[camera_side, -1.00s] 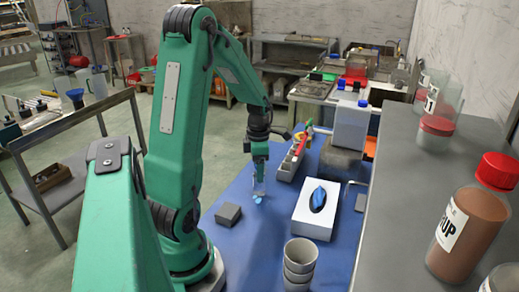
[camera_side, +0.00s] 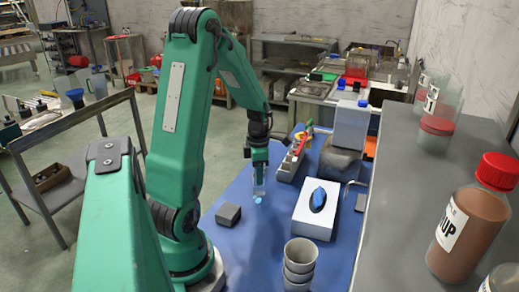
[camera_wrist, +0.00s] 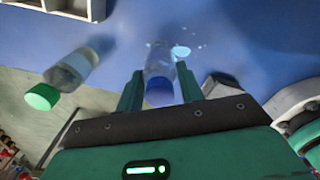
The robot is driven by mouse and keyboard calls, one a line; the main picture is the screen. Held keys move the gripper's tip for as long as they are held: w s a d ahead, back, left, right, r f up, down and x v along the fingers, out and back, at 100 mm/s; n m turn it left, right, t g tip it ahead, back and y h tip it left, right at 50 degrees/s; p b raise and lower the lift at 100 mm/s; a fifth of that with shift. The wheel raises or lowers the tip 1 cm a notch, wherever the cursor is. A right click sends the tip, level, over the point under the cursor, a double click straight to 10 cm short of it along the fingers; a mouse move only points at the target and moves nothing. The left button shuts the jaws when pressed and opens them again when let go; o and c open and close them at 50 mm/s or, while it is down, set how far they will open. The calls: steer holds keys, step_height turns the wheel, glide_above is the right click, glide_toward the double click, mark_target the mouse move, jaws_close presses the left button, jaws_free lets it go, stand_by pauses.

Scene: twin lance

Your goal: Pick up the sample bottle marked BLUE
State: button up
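A clear bottle with a blue cap (camera_wrist: 159,92) stands between the two fingers of my gripper (camera_wrist: 160,70) in the wrist view, cap toward the camera. The fingers flank it closely, but I cannot tell whether they touch it. Its label cannot be read. In the side view my gripper (camera_side: 258,168) points down over the blue surface, with the clear bottle (camera_side: 259,187) at its tips. A second clear bottle with a green cap (camera_wrist: 42,97) is at the left in the wrist view, apart from the fingers.
A small grey block (camera_side: 228,214) lies left of the bottle on the blue surface (camera_side: 250,245). A white box with a blue oval (camera_side: 316,210) and stacked grey cups (camera_side: 299,262) are to the right and front. A tray of tools (camera_side: 292,163) stands behind.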

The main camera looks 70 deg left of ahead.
steer(key=shift+r, duration=0.1)
steer(key=shift+r, duration=4.9)
steer(key=shift+r, duration=0.1)
